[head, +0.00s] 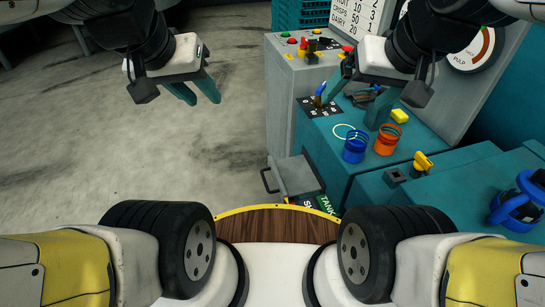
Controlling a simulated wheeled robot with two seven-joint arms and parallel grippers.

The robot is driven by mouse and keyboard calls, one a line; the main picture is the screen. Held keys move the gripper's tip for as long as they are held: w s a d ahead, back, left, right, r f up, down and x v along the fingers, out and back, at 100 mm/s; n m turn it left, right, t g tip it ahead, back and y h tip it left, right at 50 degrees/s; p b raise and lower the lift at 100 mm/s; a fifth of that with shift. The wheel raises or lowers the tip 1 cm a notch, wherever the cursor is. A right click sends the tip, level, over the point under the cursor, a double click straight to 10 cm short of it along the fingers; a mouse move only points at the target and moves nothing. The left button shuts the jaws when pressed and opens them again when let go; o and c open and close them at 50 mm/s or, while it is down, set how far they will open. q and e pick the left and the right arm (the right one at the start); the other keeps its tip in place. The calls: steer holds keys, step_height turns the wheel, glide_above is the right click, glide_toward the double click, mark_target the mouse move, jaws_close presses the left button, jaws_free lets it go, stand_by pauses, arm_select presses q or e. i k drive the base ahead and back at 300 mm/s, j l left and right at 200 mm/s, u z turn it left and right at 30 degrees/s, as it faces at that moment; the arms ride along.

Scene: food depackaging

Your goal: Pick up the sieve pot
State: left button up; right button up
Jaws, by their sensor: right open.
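Two small round pots stand on the teal machine top (325,137): a blue one (355,148) and an orange one (387,140). I cannot tell from here which of them is the sieve pot. My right gripper (348,114) is open and empty, with its teal fingers pointing down above the machine, behind the two pots in the picture. One finger shows close to the orange pot; whether they touch is unclear. My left gripper (204,101) is open and empty over the bare floor to the left.
A pale ring (343,131) lies beside the blue pot. A black panel with a blue lever (320,98), a yellow block (400,116) and a yellow knob (423,161) are nearby. A blue valve wheel (520,203) stands at right. A grey handled box (292,177) juts out at front.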

mark_target(520, 208)
steer(key=z, duration=2.25)
